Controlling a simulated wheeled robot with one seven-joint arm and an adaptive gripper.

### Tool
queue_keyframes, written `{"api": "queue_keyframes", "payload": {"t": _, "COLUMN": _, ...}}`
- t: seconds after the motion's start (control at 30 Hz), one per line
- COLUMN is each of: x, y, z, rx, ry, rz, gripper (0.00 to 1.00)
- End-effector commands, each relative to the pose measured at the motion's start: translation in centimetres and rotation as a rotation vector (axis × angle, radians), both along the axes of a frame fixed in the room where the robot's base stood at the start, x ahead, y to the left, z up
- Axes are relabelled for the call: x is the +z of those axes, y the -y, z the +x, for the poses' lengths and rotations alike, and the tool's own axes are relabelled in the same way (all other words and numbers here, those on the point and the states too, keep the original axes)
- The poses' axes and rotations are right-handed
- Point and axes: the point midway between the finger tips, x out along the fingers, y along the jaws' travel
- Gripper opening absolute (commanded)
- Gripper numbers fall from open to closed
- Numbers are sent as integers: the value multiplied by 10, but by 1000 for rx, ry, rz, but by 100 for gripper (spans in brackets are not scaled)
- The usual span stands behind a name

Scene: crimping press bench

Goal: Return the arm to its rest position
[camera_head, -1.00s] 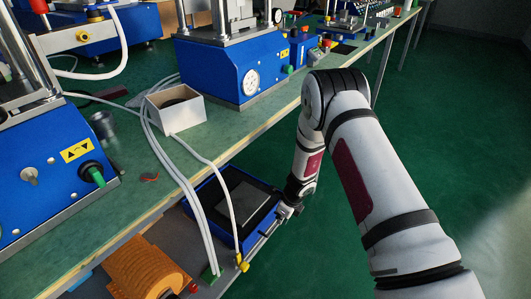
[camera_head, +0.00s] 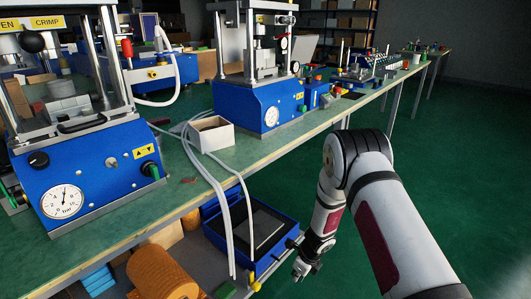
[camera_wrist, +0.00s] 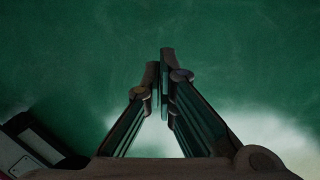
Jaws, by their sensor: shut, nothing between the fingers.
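My gripper (camera_head: 301,268) hangs at the end of my bent arm, low in front of the bench, just right of the blue open case on the lower shelf. In the wrist view the fingers of my gripper (camera_wrist: 163,62) are together with nothing between them, pointing at the green floor. In the head view the fingertips are small and partly blurred.
The blue case (camera_head: 281,262) sits on the lower shelf beside an orange roll (camera_head: 160,272). The bench top (camera_head: 245,150) holds blue presses (camera_head: 85,170) and a white box (camera_head: 211,134). White hoses hang over its edge. The green floor (camera_head: 440,165) to the right is clear.

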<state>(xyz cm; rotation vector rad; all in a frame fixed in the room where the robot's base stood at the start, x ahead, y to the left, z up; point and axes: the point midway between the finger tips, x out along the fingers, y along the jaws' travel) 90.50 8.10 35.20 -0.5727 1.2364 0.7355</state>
Motion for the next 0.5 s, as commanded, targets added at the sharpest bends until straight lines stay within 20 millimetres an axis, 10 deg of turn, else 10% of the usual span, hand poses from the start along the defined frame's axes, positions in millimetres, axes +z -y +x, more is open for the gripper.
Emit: {"api": "queue_keyframes", "payload": {"t": 0.5, "x": 88, "y": -17, "z": 13, "rx": 215, "ry": 81, "rz": 50, "gripper": 0}}
